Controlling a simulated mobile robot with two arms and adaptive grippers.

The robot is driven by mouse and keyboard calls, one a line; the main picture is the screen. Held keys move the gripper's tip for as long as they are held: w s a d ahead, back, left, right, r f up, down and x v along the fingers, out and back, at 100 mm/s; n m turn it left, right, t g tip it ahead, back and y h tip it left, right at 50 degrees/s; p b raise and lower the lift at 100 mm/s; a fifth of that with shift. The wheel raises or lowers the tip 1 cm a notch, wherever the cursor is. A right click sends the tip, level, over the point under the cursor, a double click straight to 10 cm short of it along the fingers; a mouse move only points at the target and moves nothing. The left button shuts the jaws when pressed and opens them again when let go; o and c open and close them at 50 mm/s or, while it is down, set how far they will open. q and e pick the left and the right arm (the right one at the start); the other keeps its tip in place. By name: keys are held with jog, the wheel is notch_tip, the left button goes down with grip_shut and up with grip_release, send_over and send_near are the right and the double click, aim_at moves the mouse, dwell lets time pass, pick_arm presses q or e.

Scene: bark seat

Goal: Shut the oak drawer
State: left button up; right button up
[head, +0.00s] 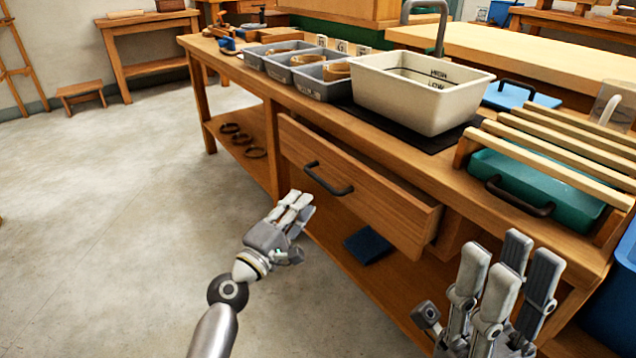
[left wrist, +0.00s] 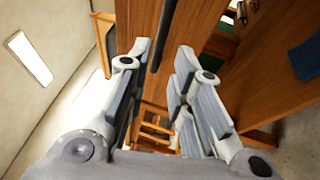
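The oak drawer (head: 400,200) stands pulled out of the front of the wooden workbench (head: 225,65). Its front carries a dark bar handle (head: 328,180). My left gripper (head: 302,205) is in front of the drawer, just below and left of the handle. In the left wrist view its fingers (left wrist: 162,55) are spread with nothing between them. The dark handle (left wrist: 162,35) shows beyond the fingertips against the wood. Whether any finger touches the drawer I cannot tell. My right gripper (head: 500,285) is at the lower right with its fingers apart and empty, away from the drawer.
A cream basin (head: 425,95) and several grey bins (head: 318,78) stand on the bench. A green tray (head: 535,190) sits under wooden slats at the right. A dark blue item (head: 368,245) lies on the lower shelf.

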aim_at(319, 178)
pick_arm(q)
jog(key=b+x, duration=0.1)
jog(key=x, duration=0.8)
jog(key=shift+b, duration=0.3)
grip_shut()
